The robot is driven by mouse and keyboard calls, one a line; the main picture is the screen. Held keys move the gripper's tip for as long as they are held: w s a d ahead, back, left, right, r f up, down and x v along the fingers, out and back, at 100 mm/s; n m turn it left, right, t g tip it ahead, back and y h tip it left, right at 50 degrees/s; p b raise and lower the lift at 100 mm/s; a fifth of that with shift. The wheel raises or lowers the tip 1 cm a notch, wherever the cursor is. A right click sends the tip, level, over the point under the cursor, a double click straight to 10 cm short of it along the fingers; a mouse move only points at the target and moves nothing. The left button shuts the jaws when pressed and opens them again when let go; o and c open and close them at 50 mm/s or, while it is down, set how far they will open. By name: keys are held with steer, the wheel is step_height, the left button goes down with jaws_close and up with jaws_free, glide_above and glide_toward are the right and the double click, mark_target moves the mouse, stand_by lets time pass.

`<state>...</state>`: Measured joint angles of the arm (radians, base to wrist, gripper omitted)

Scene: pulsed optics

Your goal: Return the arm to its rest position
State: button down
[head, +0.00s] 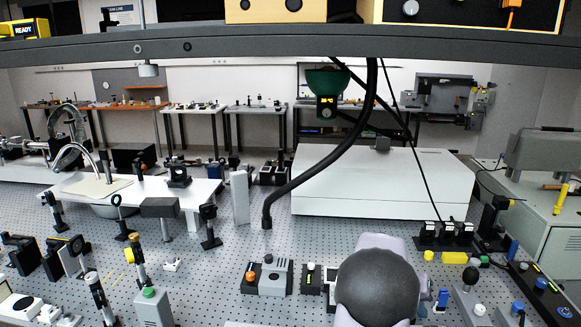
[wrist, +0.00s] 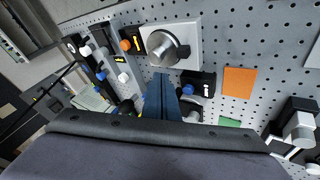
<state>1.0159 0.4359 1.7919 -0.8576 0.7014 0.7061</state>
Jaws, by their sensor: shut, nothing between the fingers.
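My gripper (wrist: 163,84) shows in the wrist view as two dark blue fingers pressed together, with nothing between them. The fingertips point at the perforated optical table, just below a white plate with a round metal knob (wrist: 166,48). I cannot tell how far they are above the table. In the head view, a rounded dark grey and lavender part of my arm (head: 378,287) stands at the lower middle right. It hides the fingers there.
The perforated table (head: 330,240) is crowded with optics mounts. A large white box (head: 385,185) stands behind my arm. Small modules (head: 268,277) sit left of my arm. An orange square (wrist: 240,82) lies right of my fingers.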

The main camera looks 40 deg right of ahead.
steer(key=w+a+f+n+t+y, duration=0.1)
steer(key=w+a+n, duration=0.2)
steer(key=w+a, duration=0.6)
steer(key=a+f+n+y, duration=0.1)
steer(key=a+n, duration=0.1)
steer(key=a, duration=0.7)
steer(key=w+a+f+n+t+y, duration=0.1)
steer(key=a+n, duration=0.1)
steer(key=a, duration=0.8)
steer(key=w+a+n+t+y, duration=0.1)
steer(key=a+n, duration=0.1)
steer(key=a, duration=0.7)
steer(key=shift+w+a+f+y, duration=0.15)
steer(key=shift+a+f+y, duration=0.15)
steer(key=shift+f+y, duration=0.1)
steer(key=s+a+f+n+y, duration=0.1)
steer(key=s+a, duration=0.4)
steer(key=a, duration=0.7)
steer(key=n+y, duration=0.1)
steer(key=n, duration=0.1)
steer(key=shift+s+f+n, duration=0.25)
steer(key=shift+s+n, duration=0.05)
